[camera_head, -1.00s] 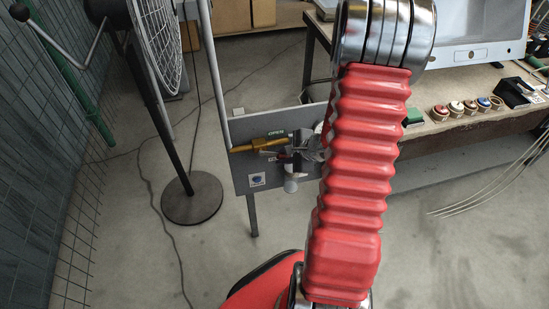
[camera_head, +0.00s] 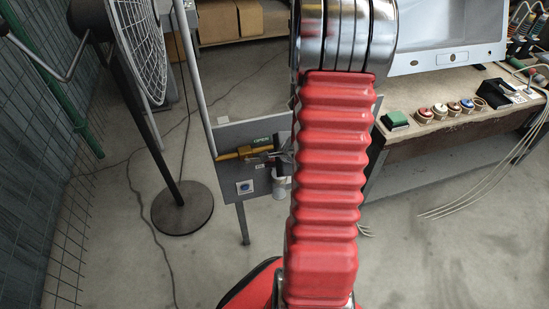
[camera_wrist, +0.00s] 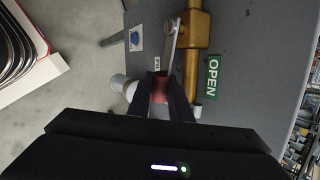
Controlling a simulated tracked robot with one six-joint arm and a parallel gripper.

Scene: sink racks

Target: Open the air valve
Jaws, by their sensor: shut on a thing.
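The air valve has a brass body (camera_wrist: 194,45) on a grey panel (camera_wrist: 245,50). A flat metal lever (camera_wrist: 171,48) runs from it, ending in a red grip (camera_wrist: 160,88). My gripper (camera_wrist: 161,96) is shut on this red grip, one dark finger on each side. In the wrist view the lever lies roughly alongside the brass pipe. A green OPEN sign (camera_wrist: 212,78) is beside the valve. In the head view the brass pipe (camera_head: 240,152) and OPEN sign (camera_head: 262,141) show left of my arm, which hides most of the gripper.
A white cylinder (camera_head: 279,187) sits below the valve, and a blue button (camera_head: 244,187) is on the panel's lower left. A fan (camera_head: 145,50) on a round base (camera_head: 182,208) stands left. A workbench (camera_head: 430,130) with several knobs (camera_head: 454,107) is right. Floor between is mostly clear.

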